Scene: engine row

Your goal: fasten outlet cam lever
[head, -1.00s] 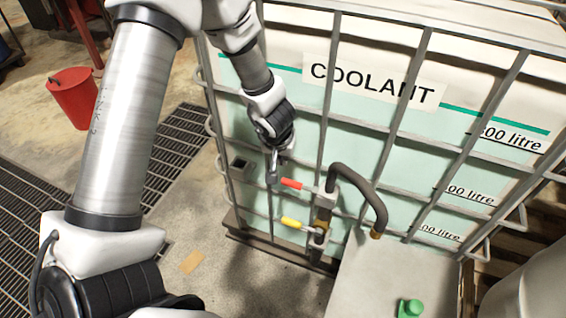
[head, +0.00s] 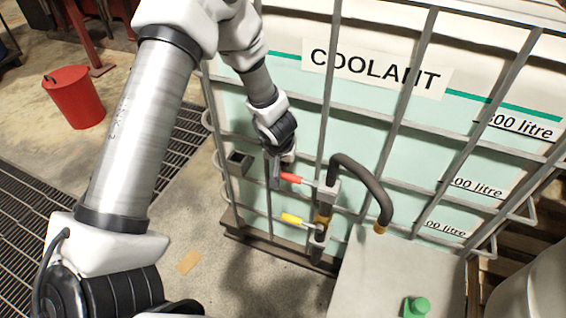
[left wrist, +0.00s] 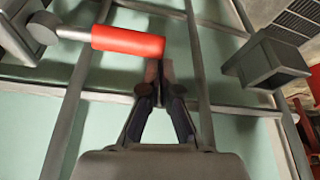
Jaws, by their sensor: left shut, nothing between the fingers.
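A lever with a red grip (head: 291,178) sticks out to the left from the outlet fitting (head: 323,208) on the coolant tank. A yellow-gripped lever (head: 292,219) sticks out to the left below it. I cannot tell for sure which is the cam lever. My left gripper (head: 275,182) is shut and empty, beside the free left end of the red grip. In the left wrist view the red grip (left wrist: 128,40) lies across the upper left, and the shut fingertips (left wrist: 157,72) are by its free end; contact cannot be told. My right gripper is not seen.
A dark curved hose (head: 365,178) arches right from the fitting. The tank's grey bar cage (head: 326,110) stands close behind the levers. A small dark box (head: 239,160) sits on the cage at left; it also shows in the left wrist view (left wrist: 264,64). A green cap (head: 416,306) is at front right.

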